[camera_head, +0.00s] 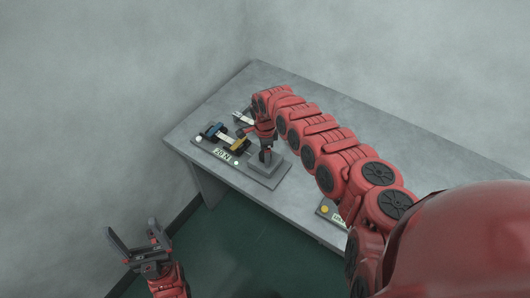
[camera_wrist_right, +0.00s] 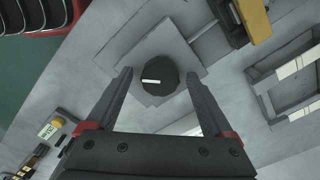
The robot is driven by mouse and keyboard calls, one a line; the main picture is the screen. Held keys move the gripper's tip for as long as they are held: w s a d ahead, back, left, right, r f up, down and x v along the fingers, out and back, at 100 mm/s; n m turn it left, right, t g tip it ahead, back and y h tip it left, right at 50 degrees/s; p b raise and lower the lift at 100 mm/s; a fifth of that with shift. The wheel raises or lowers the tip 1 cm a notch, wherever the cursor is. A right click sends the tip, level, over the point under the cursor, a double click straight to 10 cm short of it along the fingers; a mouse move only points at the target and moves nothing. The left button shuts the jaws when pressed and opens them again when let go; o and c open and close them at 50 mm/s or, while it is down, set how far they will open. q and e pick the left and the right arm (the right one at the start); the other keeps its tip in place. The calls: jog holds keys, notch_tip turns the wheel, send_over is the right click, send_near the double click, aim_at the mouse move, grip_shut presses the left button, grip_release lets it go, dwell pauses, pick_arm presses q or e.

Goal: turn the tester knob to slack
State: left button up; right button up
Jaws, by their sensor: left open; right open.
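The tester knob (camera_wrist_right: 158,76) is a round black dial with a white pointer mark, seen from above in the right wrist view. It sits on a grey square block (camera_wrist_right: 190,45). My right gripper (camera_wrist_right: 157,73) is open, with one finger on each side of the knob; I cannot tell whether they touch it. In the head view, my right gripper (camera_head: 266,155) is over the block at the tester's right end and hides the knob. The tester (camera_head: 270,182) has a grey base plate and a label. My left gripper (camera_head: 132,246) is open and empty, away from the table.
Another labelled panel with a yellow button (camera_head: 325,209) is at the table's front edge, partly behind my right arm. The grey table (camera_head: 390,125) is bare at the back right.

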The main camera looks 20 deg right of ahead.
grip_shut()
dwell(0.4)
